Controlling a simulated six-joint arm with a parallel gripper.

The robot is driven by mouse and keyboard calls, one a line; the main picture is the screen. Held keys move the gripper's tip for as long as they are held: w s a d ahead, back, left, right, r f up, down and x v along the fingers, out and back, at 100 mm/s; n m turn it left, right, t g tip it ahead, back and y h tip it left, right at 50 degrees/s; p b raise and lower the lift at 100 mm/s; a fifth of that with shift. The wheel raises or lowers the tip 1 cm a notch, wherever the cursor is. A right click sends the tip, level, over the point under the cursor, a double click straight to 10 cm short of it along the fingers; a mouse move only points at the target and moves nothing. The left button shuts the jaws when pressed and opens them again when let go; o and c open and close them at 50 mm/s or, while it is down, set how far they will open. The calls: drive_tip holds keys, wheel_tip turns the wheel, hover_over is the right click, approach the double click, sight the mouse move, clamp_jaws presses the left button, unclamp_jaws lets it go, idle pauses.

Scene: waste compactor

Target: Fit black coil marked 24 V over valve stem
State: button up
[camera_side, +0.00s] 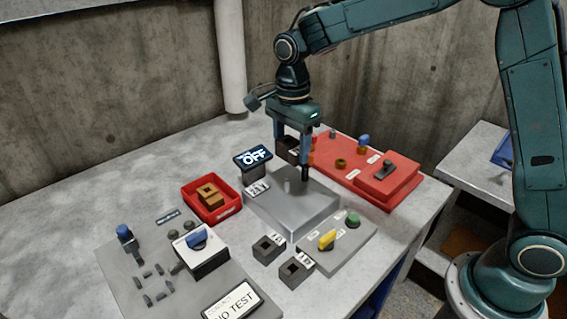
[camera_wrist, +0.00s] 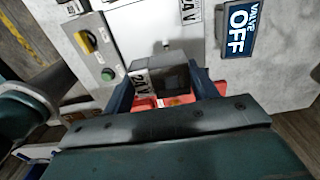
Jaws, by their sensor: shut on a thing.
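The black coil with a 24 V label (camera_wrist: 174,78) is between the fingers of my gripper (camera_wrist: 165,95) in the wrist view. In the side view my gripper (camera_side: 293,155) is shut on the coil (camera_side: 287,147) and holds it above the silver valve block (camera_side: 285,213). A small upright post, which looks like the valve stem (camera_wrist: 167,46), shows just beyond the coil in the wrist view. The coil is apart from the block and not around the post. In the side view my fingers make the stem hard to tell apart.
An OFF display (camera_side: 253,157) and a 24 V plate (camera_side: 258,188) stand by the block. Two other dark coils (camera_side: 268,248) (camera_side: 296,270) lie in front. A red tray (camera_side: 224,212) holds a brown coil. A red panel (camera_side: 345,178) is behind, a switch panel (camera_side: 352,240) front right.

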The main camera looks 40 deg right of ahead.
sight(291, 143)
drive_tip(key=shift+f, duration=0.15)
drive_tip(key=shift+f, duration=2.7)
drive_tip(key=shift+f, duration=2.35)
idle(0.4)
drive_tip(key=o, duration=1.1)
drive_tip(key=shift+o, duration=0.2)
drive_tip(key=shift+r, duration=0.1)
wheel_tip(291, 143, up, 14)
drive_tip(key=shift+f, duration=0.2)
